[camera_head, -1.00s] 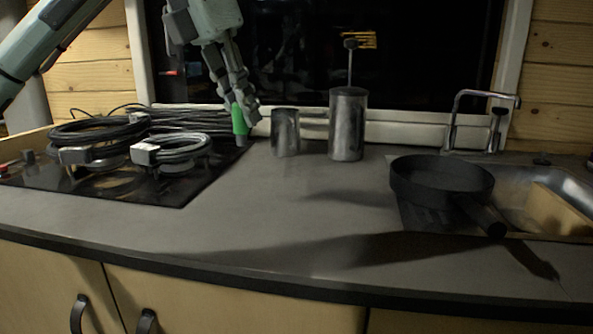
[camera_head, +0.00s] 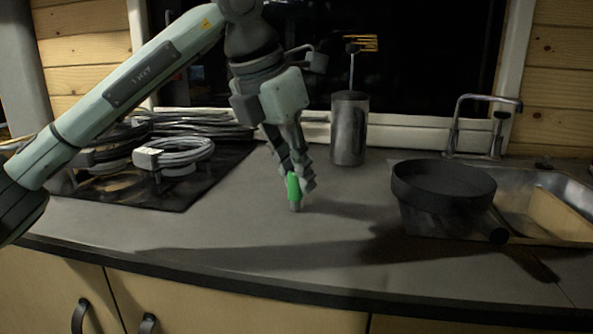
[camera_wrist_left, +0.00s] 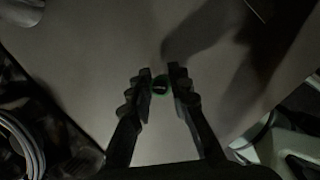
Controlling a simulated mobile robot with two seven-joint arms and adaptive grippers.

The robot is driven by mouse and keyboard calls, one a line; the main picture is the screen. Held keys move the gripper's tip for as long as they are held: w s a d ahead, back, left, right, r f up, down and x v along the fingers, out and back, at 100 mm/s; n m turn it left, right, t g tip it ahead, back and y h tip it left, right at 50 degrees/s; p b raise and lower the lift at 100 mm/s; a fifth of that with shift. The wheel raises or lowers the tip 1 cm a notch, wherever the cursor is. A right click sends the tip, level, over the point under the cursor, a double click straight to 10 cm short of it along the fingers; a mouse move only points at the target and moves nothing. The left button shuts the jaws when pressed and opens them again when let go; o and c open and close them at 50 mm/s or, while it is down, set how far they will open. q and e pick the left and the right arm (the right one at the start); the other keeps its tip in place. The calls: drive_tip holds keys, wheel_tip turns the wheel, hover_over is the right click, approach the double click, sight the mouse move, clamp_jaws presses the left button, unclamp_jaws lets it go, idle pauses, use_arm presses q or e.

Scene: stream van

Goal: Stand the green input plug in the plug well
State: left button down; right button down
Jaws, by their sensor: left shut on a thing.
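The green input plug (camera_head: 294,188) is upright between the fingers of my left gripper (camera_head: 298,186), its grey tip pointing down. It is over the open middle of the counter; I cannot tell whether the tip touches the surface. The left wrist view shows the plug (camera_wrist_left: 160,84) end-on between the two dark fingertips (camera_wrist_left: 160,80). A tall metal cylinder (camera_head: 348,130) with a utensil in it stands behind and to the right. The shorter metal cylinder is hidden behind my left arm. I cannot tell which thing is the plug well. My right gripper is not in view.
Coiled cables (camera_head: 172,153) lie on the black hob (camera_head: 178,198) at the left. A black pan (camera_head: 443,187) stands at the right by the sink (camera_head: 519,188) and tap (camera_head: 484,100). The front middle of the counter (camera_head: 240,235) is clear.

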use_arm(q)
drive_tip(key=shift+f, duration=0.1)
drive_tip(key=c, duration=1.4)
unclamp_jaws()
